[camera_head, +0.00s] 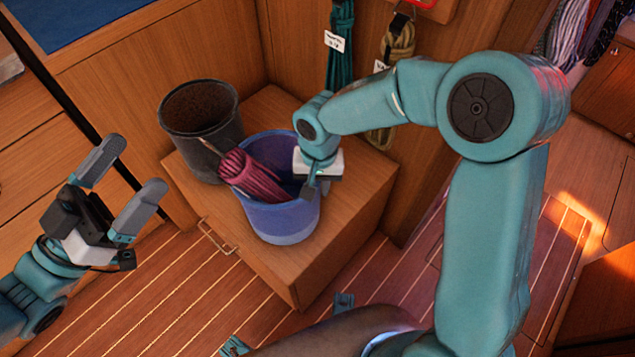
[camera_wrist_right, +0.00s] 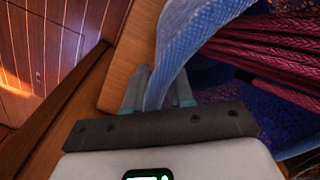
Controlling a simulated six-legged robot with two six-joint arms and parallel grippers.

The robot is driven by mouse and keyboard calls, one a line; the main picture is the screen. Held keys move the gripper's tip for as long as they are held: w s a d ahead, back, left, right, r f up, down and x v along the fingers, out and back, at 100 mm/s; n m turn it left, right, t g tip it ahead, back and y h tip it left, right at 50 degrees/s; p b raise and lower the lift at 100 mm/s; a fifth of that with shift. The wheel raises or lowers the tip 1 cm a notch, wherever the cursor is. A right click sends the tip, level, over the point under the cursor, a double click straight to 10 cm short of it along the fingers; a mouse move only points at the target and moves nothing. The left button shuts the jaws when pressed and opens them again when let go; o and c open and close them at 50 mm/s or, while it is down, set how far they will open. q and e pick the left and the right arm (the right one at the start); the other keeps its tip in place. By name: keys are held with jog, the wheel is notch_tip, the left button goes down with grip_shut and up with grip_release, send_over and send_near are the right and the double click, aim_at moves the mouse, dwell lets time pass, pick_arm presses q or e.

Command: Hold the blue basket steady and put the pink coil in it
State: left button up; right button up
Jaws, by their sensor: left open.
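The blue basket (camera_head: 285,222) stands upright on the wooden cabinet. The pink coil (camera_head: 252,177) lies tilted in its mouth, with its upper left end at the rim and its other end inside. The basket wall (camera_wrist_right: 185,45) and the coil (camera_wrist_right: 275,50) also show in the right wrist view. My right gripper (camera_head: 308,188) is at the basket's right rim. Its fingers (camera_wrist_right: 160,92) stand on both sides of the wall, close against it. My left gripper (camera_head: 133,168) is open and empty, apart from the basket, left of the cabinet.
A dark bucket (camera_head: 200,122) stands close behind the basket on the left. The cabinet top (camera_head: 350,190) is clear at the right. A green coil (camera_head: 341,50) and a tan coil (camera_head: 398,40) hang on the back wall. A metal handle (camera_head: 215,238) juts from the cabinet front.

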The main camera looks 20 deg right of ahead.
jog(key=shift+o, duration=0.7)
jog(key=shift+r, duration=0.1)
jog(key=shift+r, duration=0.3)
notch_tip(320, 180, up, 11)
jog(key=shift+d+r, duration=0.1)
jog(key=shift+r, duration=0.05)
jog(key=shift+s, duration=0.15)
